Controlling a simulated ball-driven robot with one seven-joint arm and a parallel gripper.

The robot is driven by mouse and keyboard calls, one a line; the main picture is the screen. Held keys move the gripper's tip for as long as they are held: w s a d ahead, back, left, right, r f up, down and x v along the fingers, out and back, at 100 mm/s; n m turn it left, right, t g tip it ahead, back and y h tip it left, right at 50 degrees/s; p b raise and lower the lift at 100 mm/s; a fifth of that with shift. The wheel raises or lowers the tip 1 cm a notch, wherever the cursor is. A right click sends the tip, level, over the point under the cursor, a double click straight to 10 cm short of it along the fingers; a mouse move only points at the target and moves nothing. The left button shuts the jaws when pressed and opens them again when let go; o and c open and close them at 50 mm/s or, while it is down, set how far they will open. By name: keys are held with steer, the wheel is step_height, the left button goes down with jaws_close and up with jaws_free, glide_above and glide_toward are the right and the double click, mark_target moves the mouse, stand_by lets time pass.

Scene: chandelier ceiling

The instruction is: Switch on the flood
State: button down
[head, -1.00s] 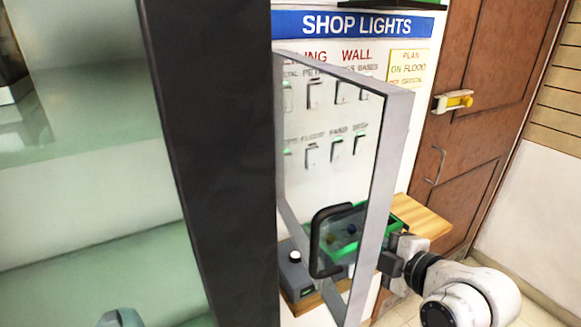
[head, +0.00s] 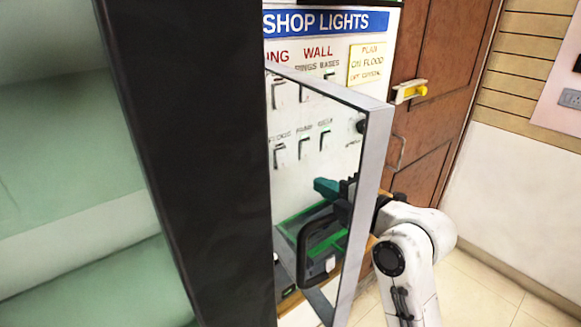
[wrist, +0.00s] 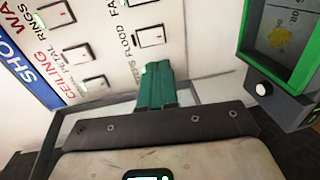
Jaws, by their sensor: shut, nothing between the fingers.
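The white SHOP LIGHTS panel (head: 300,95) carries two rows of labelled rocker switches behind a grey-framed clear door (head: 372,160), which stands open. In the wrist view the FLOOD label stands beside a switch (wrist: 150,37) in the lower row. My gripper (head: 327,187) shows through the door pane, below the lower row in the head view. Its teal fingers are shut and empty. In the wrist view the gripper (wrist: 155,67) points at the panel just short of the FLOOD switch, overlapping the neighbouring switch's place. I cannot tell whether the fingers touch the panel.
The door's black handle (head: 322,235) is near my arm. A green-rimmed unit (wrist: 246,35) with a white knob (wrist: 263,89) sits beside the panel. A dark post (head: 185,160) blocks the left of the head view. A brown door (head: 425,120) and open floor are at right.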

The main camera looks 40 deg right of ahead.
steer(key=w+f+p, duration=0.1)
steer(key=w+p, duration=0.3)
steer(key=w, duration=0.7)
steer(key=shift+w+f, duration=0.2)
steer(key=shift+f+b, duration=0.15)
steer(key=shift+b, duration=0.15)
steer(key=shift+w+b, duration=0.15)
steer(key=shift+b, duration=0.4)
